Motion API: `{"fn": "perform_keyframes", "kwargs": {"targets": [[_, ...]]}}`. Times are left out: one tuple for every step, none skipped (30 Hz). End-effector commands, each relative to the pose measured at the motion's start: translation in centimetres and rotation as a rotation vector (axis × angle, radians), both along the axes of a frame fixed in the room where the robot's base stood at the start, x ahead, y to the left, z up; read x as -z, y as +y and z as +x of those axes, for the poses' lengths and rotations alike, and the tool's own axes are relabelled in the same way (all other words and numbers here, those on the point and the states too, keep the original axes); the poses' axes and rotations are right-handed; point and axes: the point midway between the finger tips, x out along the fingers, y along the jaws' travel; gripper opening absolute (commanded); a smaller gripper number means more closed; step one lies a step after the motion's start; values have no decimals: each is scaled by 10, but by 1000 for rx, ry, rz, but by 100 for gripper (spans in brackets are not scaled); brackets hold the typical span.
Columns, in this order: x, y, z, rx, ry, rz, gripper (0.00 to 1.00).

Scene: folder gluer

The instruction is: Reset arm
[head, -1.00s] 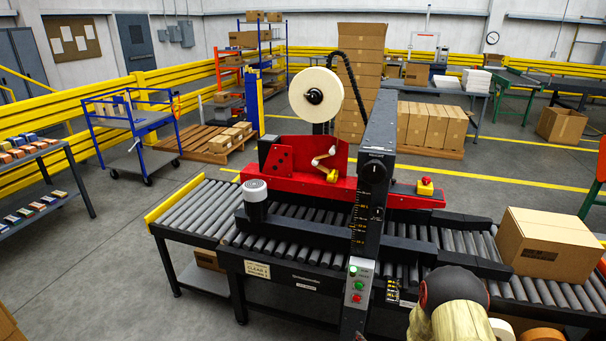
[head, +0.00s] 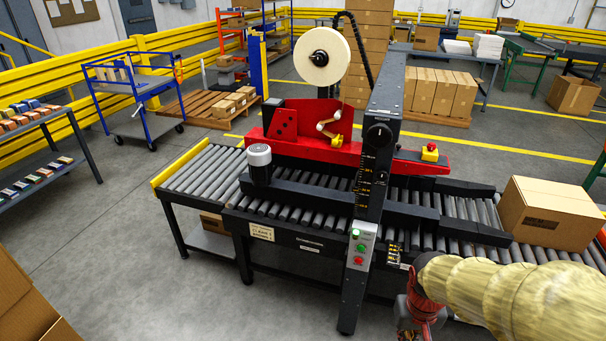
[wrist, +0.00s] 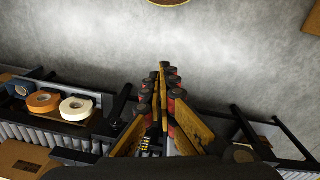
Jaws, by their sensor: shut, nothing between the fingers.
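My gripper (wrist: 162,68) shows in the wrist view with its fingers together and nothing between them. It hangs over the front side of the roller conveyor, with bare grey floor beyond its tips. In the head view my arm in its pale yellow sleeve reaches in from the lower right. Its red and dark end is at the bottom, right of the machine's control post, and the fingertips cannot be made out there.
The red and black taping machine (head: 310,145) stands over the roller conveyor (head: 195,175). A closed carton (head: 550,213) sits on the rollers at right. An orange tape roll (wrist: 43,102) and a white tape roll (wrist: 76,108) lie beside the conveyor.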

Motion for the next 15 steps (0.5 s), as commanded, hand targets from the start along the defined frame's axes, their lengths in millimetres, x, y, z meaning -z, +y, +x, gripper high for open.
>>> {"fn": "perform_keyframes", "kwargs": {"targets": [[-21,6,-11,-4,-16,5,0],[-31,9,-18,-7,-21,9,0],[-45,14,-27,-10,-34,15,0],[-54,17,-34,-12,-44,20,0],[-64,20,-39,-14,-60,22,0],[-76,24,-46,-17,-82,28,0],[-85,27,-51,-18,-104,31,0],[-94,30,-55,-21,-128,35,0],[-106,34,-58,-25,-168,37,0],[-115,36,-59,-30,-201,38,0],[-124,38,-60,-34,-233,39,0],[-135,40,-62,-40,-274,39,0],[-143,41,-63,-45,-302,38,0],[-150,42,-64,-50,-327,37,0],[-159,43,-65,-56,-360,35,0]]}}
